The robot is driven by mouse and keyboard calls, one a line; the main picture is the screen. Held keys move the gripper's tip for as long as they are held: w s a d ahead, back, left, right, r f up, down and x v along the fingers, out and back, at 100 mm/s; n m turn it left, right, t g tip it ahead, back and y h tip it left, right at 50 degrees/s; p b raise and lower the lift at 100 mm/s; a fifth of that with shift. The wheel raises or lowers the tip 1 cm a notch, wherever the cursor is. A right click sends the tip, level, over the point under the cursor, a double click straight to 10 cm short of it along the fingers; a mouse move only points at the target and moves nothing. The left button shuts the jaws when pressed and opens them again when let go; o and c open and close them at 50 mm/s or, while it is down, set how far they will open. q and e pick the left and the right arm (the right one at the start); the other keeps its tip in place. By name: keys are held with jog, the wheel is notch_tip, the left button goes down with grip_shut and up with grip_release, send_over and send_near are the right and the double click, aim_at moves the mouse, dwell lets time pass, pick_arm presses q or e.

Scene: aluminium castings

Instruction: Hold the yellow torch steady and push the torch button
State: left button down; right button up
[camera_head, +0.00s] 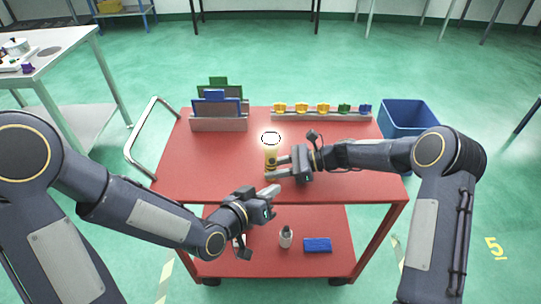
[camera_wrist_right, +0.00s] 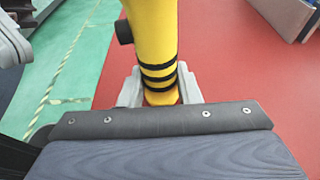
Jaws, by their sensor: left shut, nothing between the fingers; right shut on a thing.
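The yellow torch (camera_head: 271,156) stands upright above the red cart top, with a bright white oval at its upper end. In the right wrist view the torch (camera_wrist_right: 152,38) is yellow with black bands, and a dark round button (camera_wrist_right: 124,31) sticks out of its left side. My right gripper (camera_head: 271,168) is shut on the torch's lower part; its fingers (camera_wrist_right: 158,90) flank the torch in the wrist view. My left gripper (camera_head: 273,191) is shut and empty, near the cart's front edge, below and apart from the torch. A grey finger also shows at the wrist view's left edge.
The red cart (camera_head: 210,160) carries a rack of folders (camera_head: 219,120) at back left and a rail of coloured items (camera_head: 322,115) at back right. A blue bin (camera_head: 408,116) stands right. The lower shelf holds a bottle (camera_head: 286,237) and a blue box (camera_head: 317,245).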

pick_arm(q)
jog(key=shift+s, duration=0.1)
pick_arm(e)
jog(key=o, duration=0.8)
jog(key=shift+d, duration=0.1)
